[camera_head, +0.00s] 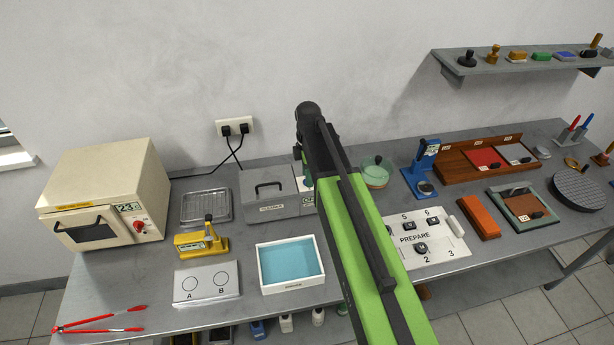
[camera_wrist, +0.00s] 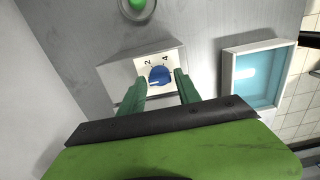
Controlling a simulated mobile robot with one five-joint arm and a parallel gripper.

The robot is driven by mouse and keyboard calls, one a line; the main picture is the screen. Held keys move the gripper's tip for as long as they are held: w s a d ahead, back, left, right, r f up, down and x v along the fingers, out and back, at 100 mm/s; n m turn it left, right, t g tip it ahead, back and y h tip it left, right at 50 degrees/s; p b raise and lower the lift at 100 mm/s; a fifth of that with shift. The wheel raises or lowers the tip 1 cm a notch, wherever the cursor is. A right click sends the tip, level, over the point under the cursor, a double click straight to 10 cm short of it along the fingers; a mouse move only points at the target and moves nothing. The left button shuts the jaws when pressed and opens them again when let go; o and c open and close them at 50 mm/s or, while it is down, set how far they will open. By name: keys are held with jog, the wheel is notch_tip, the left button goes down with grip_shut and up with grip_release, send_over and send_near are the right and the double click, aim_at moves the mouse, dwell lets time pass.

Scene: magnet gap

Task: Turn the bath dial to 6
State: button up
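In the wrist view, the bath dial (camera_wrist: 159,76) is a blue knob on a white panel (camera_wrist: 143,66) with the marks 2 and 4 showing. Other marks are hidden, and I cannot read where the knob points. My gripper (camera_wrist: 160,82) has its two green fingers apart, one on each side of the dial; I cannot tell whether they touch it. In the head view, the bath is the grey box (camera_head: 266,191) with a dark handle and a label on its front. My arm covers its right end, including the dial and most of my gripper.
A white tray (camera_head: 262,276) with blue liquid stands in front of the bath. A yellow tool (camera_head: 197,242) and a wire rack (camera_head: 205,206) are left of it. A green dish (camera_head: 376,171) and a blue stand (camera_head: 421,170) are to the right, beyond my arm.

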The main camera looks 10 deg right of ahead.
grip_shut()
